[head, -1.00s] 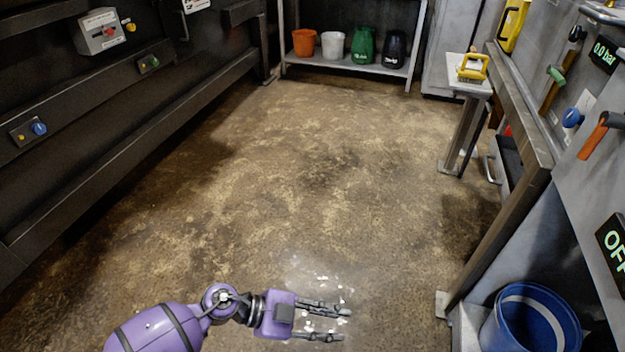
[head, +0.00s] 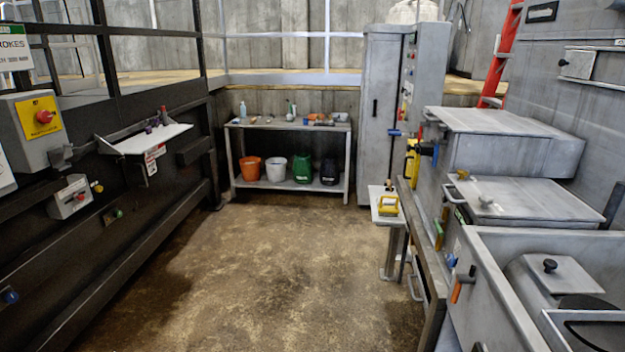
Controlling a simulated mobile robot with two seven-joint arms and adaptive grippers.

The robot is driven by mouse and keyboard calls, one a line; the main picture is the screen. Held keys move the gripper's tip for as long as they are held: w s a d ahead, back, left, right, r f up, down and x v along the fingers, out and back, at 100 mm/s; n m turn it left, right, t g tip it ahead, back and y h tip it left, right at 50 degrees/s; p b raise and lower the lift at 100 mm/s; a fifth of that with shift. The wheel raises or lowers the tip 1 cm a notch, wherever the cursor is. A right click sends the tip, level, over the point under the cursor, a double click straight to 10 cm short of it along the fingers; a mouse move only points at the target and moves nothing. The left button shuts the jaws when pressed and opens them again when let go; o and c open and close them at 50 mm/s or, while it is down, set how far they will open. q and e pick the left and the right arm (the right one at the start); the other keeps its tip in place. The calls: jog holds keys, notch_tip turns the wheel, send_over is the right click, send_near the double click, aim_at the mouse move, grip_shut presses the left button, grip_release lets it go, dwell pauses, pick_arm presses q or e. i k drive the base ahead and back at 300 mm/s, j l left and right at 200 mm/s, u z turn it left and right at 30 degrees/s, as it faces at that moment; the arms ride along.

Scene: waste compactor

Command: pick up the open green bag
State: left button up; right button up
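A green bag (head: 302,168) stands upright on the lower shelf of a metal rack (head: 250,187) at the back of the room. It is between a white bucket (head: 276,169) and a dark bag or container (head: 329,172). It is small and far off, so I cannot tell whether its top is open or tied. Neither of my grippers shows in the head view now.
An orange bucket (head: 249,169) stands at the shelf's left end. A small side table (head: 385,219) with a yellow-handled tool (head: 389,205) juts out right, beside the grey machines. Dark machinery runs along the left. The floor (head: 250,265) between is clear.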

aim_at(303, 167)
jog(key=i, duration=7.05)
jog(key=i+j+z, duration=0.15)
jog(key=i, duration=0.55)
jog(key=i+l, duration=0.05)
